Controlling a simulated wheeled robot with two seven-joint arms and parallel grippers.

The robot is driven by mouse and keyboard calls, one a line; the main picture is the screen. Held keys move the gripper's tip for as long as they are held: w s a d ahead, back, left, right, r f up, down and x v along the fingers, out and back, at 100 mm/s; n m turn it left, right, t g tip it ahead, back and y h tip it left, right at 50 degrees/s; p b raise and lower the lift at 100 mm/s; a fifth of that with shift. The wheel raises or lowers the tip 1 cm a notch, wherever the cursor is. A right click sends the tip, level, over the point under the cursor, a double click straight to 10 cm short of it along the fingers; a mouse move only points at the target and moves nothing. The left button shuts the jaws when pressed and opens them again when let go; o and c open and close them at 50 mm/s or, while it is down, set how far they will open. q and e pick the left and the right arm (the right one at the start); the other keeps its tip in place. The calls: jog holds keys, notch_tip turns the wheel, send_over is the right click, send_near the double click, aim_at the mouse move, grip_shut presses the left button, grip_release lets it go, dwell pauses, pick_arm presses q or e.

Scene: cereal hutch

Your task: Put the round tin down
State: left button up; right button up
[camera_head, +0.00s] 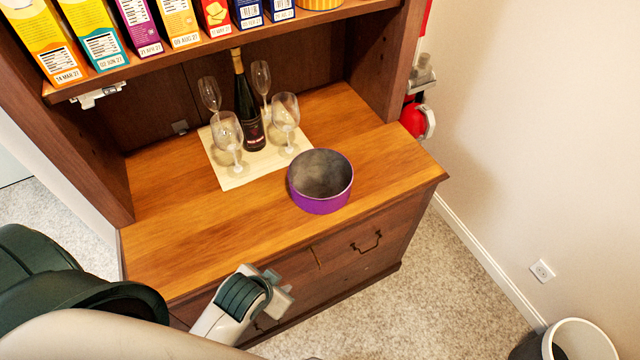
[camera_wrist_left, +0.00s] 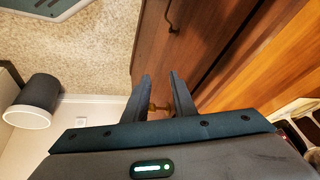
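The round tin (camera_head: 321,203) is purple outside and grey inside, with an open top. In the head view it stands upright on the wooden counter of the hutch (camera_head: 200,247), near the front edge towards the right. My left gripper (camera_head: 280,290) is in front of the drawers, below and left of the tin and apart from it. In the left wrist view its two fingers (camera_wrist_left: 160,88) are spread with empty space between them, and the tin does not show. My right gripper is not in view.
A pale mat (camera_head: 234,181) behind the tin bears a dark bottle (camera_head: 247,110) and several wine glasses. Cereal boxes (camera_head: 140,27) line the shelf above. The counter left of the tin is clear. A waste bin (camera_head: 580,342) stands on the carpet at the right.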

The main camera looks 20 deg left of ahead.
pick_arm(q)
jog(key=s+f+g, duration=0.1)
jog(key=s+f, duration=0.2)
jog(key=f, duration=1)
jog(key=s+f+g, duration=0.1)
jog(key=s+f, duration=0.3)
jog(key=f, duration=0.9)
jog(key=s+a+f+g, duration=0.1)
jog(key=s+f, duration=0.6)
jog(key=s, duration=0.2)
jog(key=s+a+f+g, duration=0.1)
jog(key=s+a+f, duration=0.1)
jog(key=s+f, duration=0.5)
jog(key=s, duration=0.3)
jog(key=shift+s+a+f+n, duration=0.15)
jog(key=shift+s+f+n, duration=0.1)
jog(key=shift+f+n, duration=0.15)
